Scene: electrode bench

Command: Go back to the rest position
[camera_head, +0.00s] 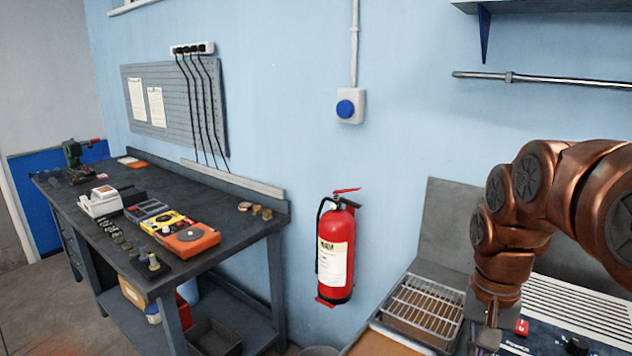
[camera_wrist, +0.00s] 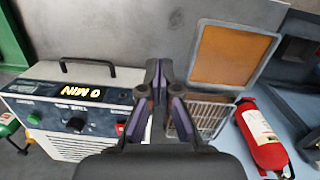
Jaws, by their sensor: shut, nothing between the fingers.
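My copper-coloured arm comes in from the right in the head view, and my gripper (camera_head: 488,340) points down at the bottom edge, partly cut off. In the wrist view my gripper (camera_wrist: 159,68) has its dark fingers together at the tips, with nothing between them. It is above the bench machine (camera_wrist: 75,115), which has a white vented case, a dark control panel and a lit display that reads upside down. In the head view the machine's panel (camera_head: 545,340) is just right of my gripper.
A wire rack (camera_head: 420,308) lies left of my gripper. A red fire extinguisher (camera_head: 336,250) hangs on the blue wall. A dark workbench (camera_head: 190,190) with several instruments stands at left. A shelf (camera_head: 530,5) and a rail (camera_head: 540,80) are above my arm.

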